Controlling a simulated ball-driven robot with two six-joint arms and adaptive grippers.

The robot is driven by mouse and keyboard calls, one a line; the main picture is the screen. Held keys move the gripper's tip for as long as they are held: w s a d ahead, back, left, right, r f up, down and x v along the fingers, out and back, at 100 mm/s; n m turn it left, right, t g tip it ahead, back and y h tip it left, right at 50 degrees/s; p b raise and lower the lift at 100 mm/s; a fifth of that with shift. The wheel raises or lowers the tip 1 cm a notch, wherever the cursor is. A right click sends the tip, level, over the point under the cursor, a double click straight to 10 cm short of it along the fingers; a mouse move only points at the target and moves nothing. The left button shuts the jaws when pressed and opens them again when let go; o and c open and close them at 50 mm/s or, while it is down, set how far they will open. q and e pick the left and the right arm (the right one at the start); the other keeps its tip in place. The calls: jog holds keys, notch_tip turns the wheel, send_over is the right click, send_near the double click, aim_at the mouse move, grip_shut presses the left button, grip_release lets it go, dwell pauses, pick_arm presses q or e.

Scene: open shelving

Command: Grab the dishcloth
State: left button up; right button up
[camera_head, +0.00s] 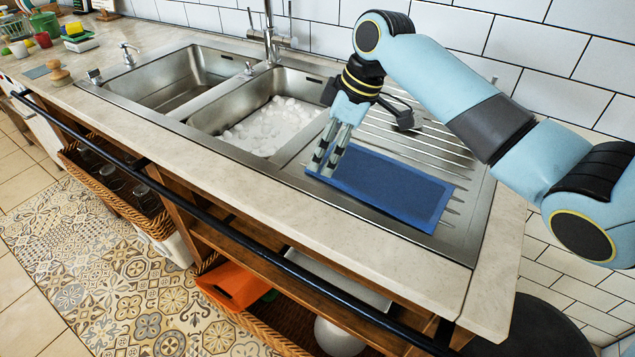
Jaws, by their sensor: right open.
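The dishcloth (392,189) is a flat blue rectangle lying on the ribbed metal drainboard (440,150), to the right of the sink basins. My right gripper (322,170) comes down from the upper right, with its fingers pointing down at the left end of the cloth. Its fingers are open and look empty. The fingertips overlap the cloth's left edge in the picture; I cannot tell whether they touch it. My left gripper is not in view.
A sink basin holding whitish lumps (268,126) lies just left of my gripper. A faucet (268,35) stands behind it. A dark rail (235,232) runs along the counter front (225,180), above open shelving with an orange item (236,285).

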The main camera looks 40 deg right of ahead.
jog(key=x, duration=0.2)
jog(key=shift+w+f+b, duration=0.1)
jog(key=shift+f+b, duration=0.15)
jog(key=shift+b, duration=0.05)
jog(key=shift+a+f, duration=0.1)
jog(key=shift+f, duration=0.1)
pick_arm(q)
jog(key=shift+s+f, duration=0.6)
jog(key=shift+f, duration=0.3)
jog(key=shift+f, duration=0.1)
pick_arm(e)
jog(key=shift+w+f, duration=0.1)
jog(key=shift+f, duration=0.05)
jog(key=shift+a+f+b, duration=0.1)
jog(key=shift+f+b, duration=0.2)
jog(key=shift+b, duration=0.05)
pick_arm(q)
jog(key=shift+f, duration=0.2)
pick_arm(e)
jog(key=shift+f, duration=0.1)
grip_shut()
